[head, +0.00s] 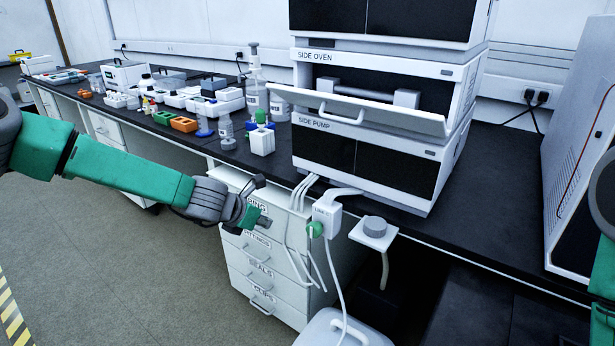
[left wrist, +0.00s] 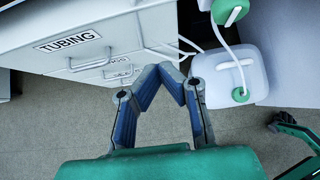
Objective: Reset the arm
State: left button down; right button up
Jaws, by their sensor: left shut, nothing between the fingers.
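My left arm (head: 125,182) reaches in from the left in the head view. My left gripper (head: 257,213) is in front of the white drawer cabinet (head: 265,266), below the bench edge. In the left wrist view its blue-padded fingers (left wrist: 174,75) lean together, shut and empty. Beyond them is a drawer labelled TUBING (left wrist: 69,40). Part of my right arm (head: 604,255) shows at the right edge of the head view; its gripper is not clearly seen.
The SIDE OVEN (head: 380,90) has its front flap lowered, above the SIDE PUMP (head: 375,163). White hoses and a green-capped connector (head: 316,229) hang beside the drawers. A white container (head: 343,331) stands on the floor. Bottles and racks crowd the bench's left; floor at lower left is clear.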

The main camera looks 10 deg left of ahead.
pick_arm(q)
jog(key=s+d+f+m+g+y, duration=0.1)
jog(key=s+f+m+g, duration=0.1)
jog(key=s+f+m, duration=0.5)
jog(key=s+d+f+m+g+p, duration=0.1)
jog(key=s+d+f+m, duration=0.2)
jog(key=s, duration=0.6)
jog(key=s+f+m+g+y, duration=0.1)
jog(key=s+f+m+g, duration=0.1)
jog(key=s+f+m, duration=0.45)
jog(key=s+a+m+g, duration=0.1)
jog(key=s+a+m, duration=0.1)
jog(key=s+m, duration=0.3)
jog(key=s+a+r+m+y, duration=0.1)
jog(key=s+a+m, duration=0.2)
jog(key=s, duration=0.6)
jog(key=s+a+r+m+g+p, duration=0.1)
jog(key=s+a+m, duration=0.1)
jog(key=s+m, duration=0.5)
jog(key=shift+s+a+g+y, duration=0.3)
jog(key=shift+a, duration=0.05)
jog(key=shift+m, duration=0.25)
